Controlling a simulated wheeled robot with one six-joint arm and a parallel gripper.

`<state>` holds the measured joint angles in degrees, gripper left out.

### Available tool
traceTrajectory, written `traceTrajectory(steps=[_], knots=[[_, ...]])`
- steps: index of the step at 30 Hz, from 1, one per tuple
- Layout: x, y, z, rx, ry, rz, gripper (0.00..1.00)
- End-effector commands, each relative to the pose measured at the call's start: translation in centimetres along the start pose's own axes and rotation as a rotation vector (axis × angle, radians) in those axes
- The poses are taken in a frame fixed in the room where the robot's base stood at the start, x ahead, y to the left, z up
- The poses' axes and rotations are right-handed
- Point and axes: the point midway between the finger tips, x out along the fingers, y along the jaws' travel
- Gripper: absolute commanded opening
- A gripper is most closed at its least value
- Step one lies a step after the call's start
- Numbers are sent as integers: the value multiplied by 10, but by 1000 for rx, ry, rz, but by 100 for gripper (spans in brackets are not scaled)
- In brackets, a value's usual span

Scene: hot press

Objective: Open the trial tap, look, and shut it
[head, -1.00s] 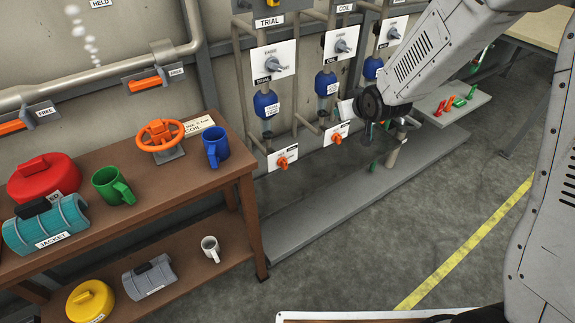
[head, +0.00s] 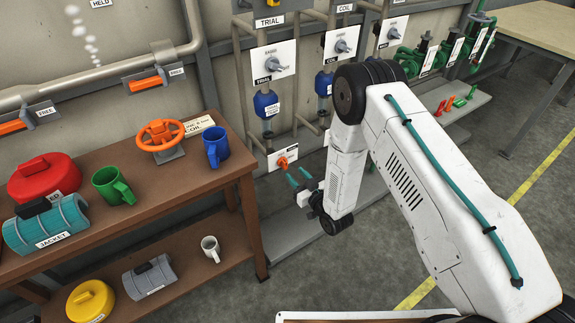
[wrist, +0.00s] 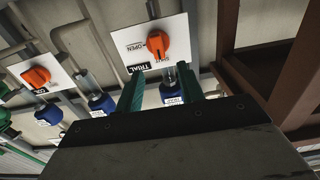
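The trial tap is an orange knob (head: 283,162) on a white plate low on the left pipe column. In the wrist view the knob (wrist: 157,43) is above the finger gap, on a plate marked TRIAL and OPEN. In the wrist view the gripper (wrist: 160,86) is open and empty, apart from the knob. A blue fitting (head: 266,103) sits on the column above the tap.
A second orange tap (wrist: 36,76) is on the neighbouring plate. The brown shelf table (head: 240,165), with an orange handwheel (head: 161,135) and a blue mug (head: 215,146), stands close left of the tap. A grey low ledge (head: 285,236) runs beneath the taps.

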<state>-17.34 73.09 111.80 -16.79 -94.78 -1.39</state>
Motion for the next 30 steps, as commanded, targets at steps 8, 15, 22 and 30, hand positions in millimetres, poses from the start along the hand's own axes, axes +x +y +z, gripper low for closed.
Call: traceTrajectory(steps=[8,15,22,30], knots=[[45,0,-1,-1,2,0,38],[66,0,-1,-1,0,0,38],[68,0,-1,0,-2,0,38],[68,0,-1,0,-2,1,10]])
